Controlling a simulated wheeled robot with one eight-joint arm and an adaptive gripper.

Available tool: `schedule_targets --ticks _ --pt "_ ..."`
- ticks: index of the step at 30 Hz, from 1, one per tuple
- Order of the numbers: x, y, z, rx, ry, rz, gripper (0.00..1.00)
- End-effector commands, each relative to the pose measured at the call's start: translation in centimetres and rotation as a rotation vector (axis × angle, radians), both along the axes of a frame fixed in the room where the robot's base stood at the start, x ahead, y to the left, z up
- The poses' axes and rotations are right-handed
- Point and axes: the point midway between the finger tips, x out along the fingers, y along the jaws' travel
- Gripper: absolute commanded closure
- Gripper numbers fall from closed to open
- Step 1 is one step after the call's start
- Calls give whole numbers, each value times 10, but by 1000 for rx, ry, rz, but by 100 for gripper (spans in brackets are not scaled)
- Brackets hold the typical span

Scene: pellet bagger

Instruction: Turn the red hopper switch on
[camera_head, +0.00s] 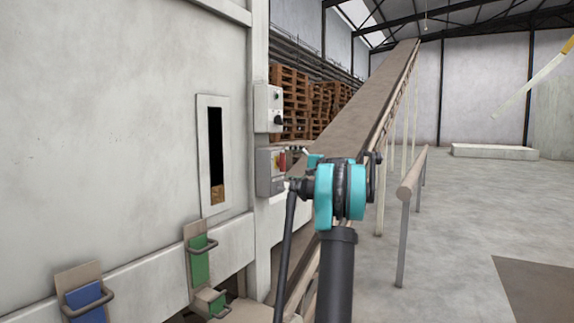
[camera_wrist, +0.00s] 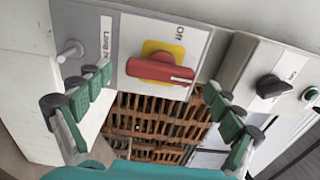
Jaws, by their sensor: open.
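The red hopper switch (camera_wrist: 160,69) is a rotary handle on a yellow plate, set on a grey box face. In the wrist view its handle lies roughly crosswise, and an "Off" label (camera_wrist: 181,30) is printed above it. In the head view the switch (camera_head: 282,160) shows small on the lower grey box (camera_head: 267,185), partly behind my arm. My gripper (camera_wrist: 157,86) is open and empty, its green-padded fingers on either side of the handle in the picture. Contact cannot be told. In the head view my gripper (camera_head: 298,153) is at the box's right side.
A second control box (camera_head: 268,108) with a black knob (camera_wrist: 272,87) is mounted above. A metal pin (camera_wrist: 70,50) sticks out beside the switch box. A conveyor (camera_head: 370,100) and a handrail (camera_head: 412,175) are to the right. Pallets (camera_head: 290,90) stand behind; floor is open at right.

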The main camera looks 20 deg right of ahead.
Motion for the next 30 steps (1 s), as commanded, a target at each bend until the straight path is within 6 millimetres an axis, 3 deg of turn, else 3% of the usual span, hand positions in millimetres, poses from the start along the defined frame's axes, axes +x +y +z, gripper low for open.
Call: schedule_targets --ticks 15,21,30 --pt "-75 -59 0 0 0 -3 7" --pt "-86 -68 0 0 0 -1 7" --pt "-87 -69 0 0 0 -1 7"
